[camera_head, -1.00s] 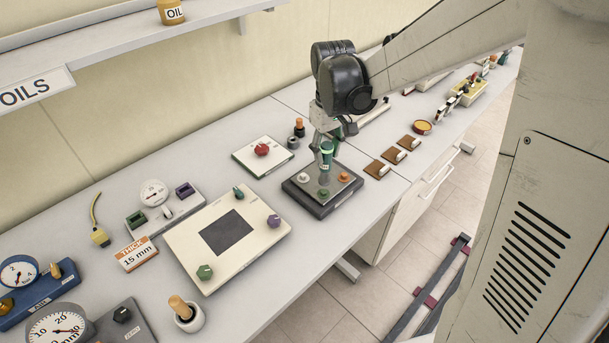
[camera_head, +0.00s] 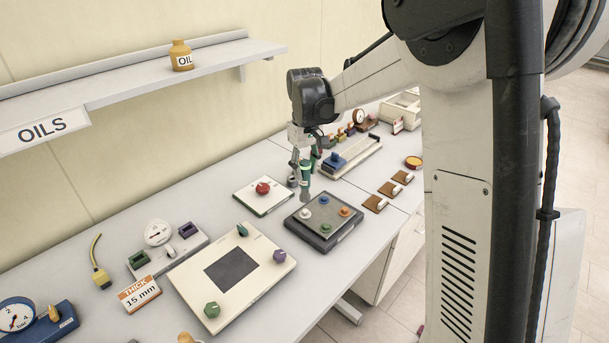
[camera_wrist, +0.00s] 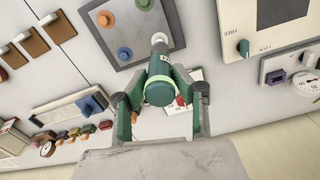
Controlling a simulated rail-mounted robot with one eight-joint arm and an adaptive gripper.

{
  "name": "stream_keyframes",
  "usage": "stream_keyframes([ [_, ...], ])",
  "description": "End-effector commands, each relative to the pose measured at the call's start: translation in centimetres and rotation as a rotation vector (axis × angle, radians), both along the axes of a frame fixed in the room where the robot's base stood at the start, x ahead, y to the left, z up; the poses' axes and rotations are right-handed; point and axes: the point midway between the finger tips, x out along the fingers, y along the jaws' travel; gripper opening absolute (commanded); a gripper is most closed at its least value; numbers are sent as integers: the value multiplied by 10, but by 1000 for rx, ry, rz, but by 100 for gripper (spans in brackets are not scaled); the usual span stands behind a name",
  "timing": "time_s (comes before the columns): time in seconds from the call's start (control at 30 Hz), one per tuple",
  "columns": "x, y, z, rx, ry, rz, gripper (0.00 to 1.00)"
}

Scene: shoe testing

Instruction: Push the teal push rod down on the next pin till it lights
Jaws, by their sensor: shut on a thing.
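My gripper (camera_head: 303,160) is shut on the teal push rod (camera_head: 304,174) and holds it upright above the bench, by the back left side of the dark pin box. In the wrist view the rod (camera_wrist: 160,88) sits between the fingers, its lower end close to the white pin (camera_wrist: 158,38). The pin box (camera_head: 330,239) has a white pin (camera_head: 306,214), a blue pin (camera_head: 324,200), an orange pin (camera_head: 344,211) and a green pin (camera_head: 325,227). The rod appears clear of the pins. I cannot tell whether any pin is lit.
A pale plate with a red knob (camera_head: 263,188) lies left of the box. A cream panel with a dark screen (camera_head: 231,268) is nearer. Brown blocks with white tops (camera_head: 375,204) lie to the right. A shelf (camera_head: 130,92) hangs on the wall.

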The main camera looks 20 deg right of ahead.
Motion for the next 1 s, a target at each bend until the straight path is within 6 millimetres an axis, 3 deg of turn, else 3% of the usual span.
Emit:
stream_keyframes([
  [0.6, 0, 0, -38, 0, 0, 1, 0],
  [1.0, 0, 0, -42, 0, 0, 1, 0],
])
